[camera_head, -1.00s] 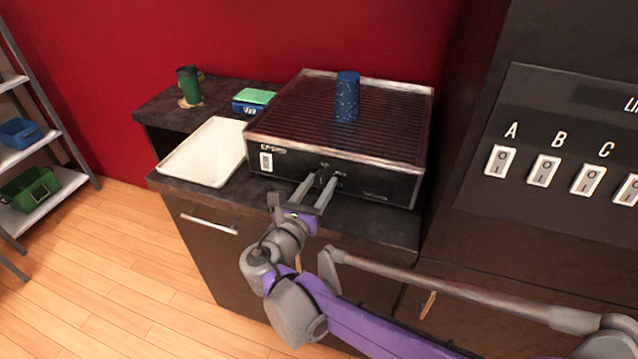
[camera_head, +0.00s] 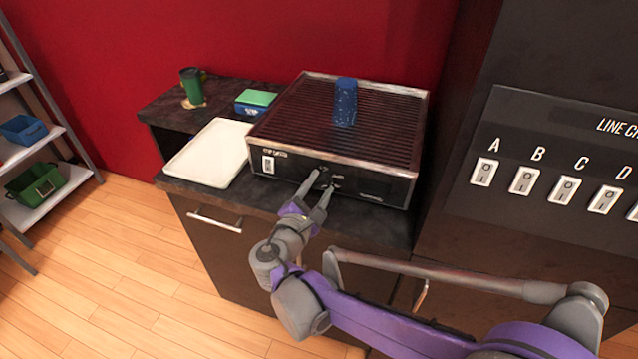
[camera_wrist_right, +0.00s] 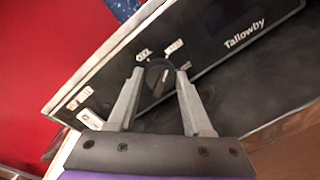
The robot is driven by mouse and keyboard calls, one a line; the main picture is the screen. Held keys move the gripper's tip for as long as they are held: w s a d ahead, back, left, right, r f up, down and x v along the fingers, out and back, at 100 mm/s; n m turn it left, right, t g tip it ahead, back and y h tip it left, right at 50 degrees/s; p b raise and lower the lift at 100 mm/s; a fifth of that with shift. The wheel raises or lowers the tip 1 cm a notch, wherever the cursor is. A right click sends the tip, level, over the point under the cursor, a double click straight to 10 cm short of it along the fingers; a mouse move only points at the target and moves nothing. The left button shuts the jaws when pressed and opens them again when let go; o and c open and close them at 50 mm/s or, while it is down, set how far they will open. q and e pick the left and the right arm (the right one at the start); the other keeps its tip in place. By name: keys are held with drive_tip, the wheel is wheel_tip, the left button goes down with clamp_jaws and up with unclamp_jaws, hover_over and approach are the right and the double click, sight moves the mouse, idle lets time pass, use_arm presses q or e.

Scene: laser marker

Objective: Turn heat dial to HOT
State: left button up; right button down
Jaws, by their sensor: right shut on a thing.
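The heat dial is a small dark knob (camera_wrist_right: 158,82) on the black front panel of the grill-like machine (camera_head: 385,185). Small white labels sit around it, too blurred to read surely. In the wrist view my right gripper (camera_wrist_right: 160,85) has its two grey fingers on either side of the dial, shut on it. In the head view the right gripper (camera_head: 322,184) reaches the front panel and its fingers mostly cover the dial. A pale pointer line on the dial shows tilted in the wrist view. My left gripper is not in view.
A blue speckled cylinder (camera_head: 345,103) stands on the machine's ribbed top. A white tray (camera_head: 210,155) lies left of it on the dark counter. A green cup (camera_head: 191,87) and a blue-green box (camera_head: 255,102) are behind. A switch panel (camera_head: 560,160) stands at right.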

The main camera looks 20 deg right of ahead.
drive_tip(key=m+p, duration=0.1)
drive_tip(key=m, duration=0.5)
drive_tip(key=shift+s+y+p, duration=0.1)
drive_tip(key=shift+y+p, duration=0.25)
drive_tip(key=shift+y, duration=0.05)
drive_tip(key=m+p, duration=0.1)
drive_tip(key=m, duration=0.4)
drive_tip(key=shift+d+f+m+t, duration=0.1)
drive_tip(key=shift+m+t, duration=0.3)
drive_tip(key=shift+c, duration=1.6)
unclamp_jaws()
drive_tip(key=v, duration=1.1)
drive_tip(key=shift+d, duration=0.15)
drive_tip(key=shift+d, duration=0.1)
